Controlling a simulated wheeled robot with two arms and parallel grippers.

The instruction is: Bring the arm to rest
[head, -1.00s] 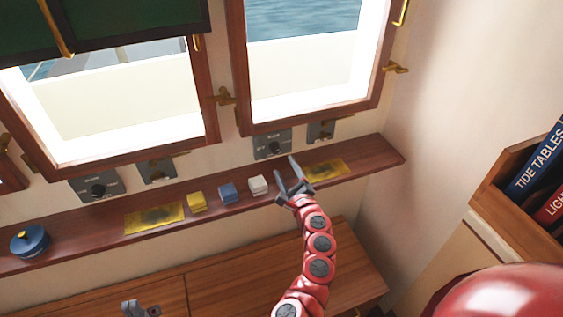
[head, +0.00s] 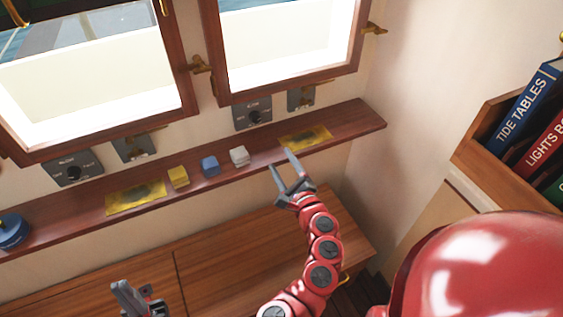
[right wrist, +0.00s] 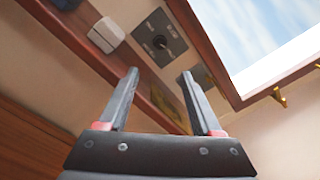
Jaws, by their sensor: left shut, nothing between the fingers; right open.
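My right gripper (head: 281,164) is open and empty, just in front of the shelf (head: 75,229) under the windows. In the right wrist view its two fingers (right wrist: 158,90) stand apart with nothing between them. The red right arm rises from the bottom of the head view. My left gripper (head: 128,298) shows at the bottom edge, low over the wooden cabinet top, with nothing held; most of the left arm is out of frame.
On the shelf are a yellow block (head: 178,177), a blue block (head: 210,165), a white block (head: 239,156), two yellow plates (head: 135,196) and a blue round container (head: 11,232). The cabinet top (head: 225,265) is clear. A book rack (head: 485,158) stands at right.

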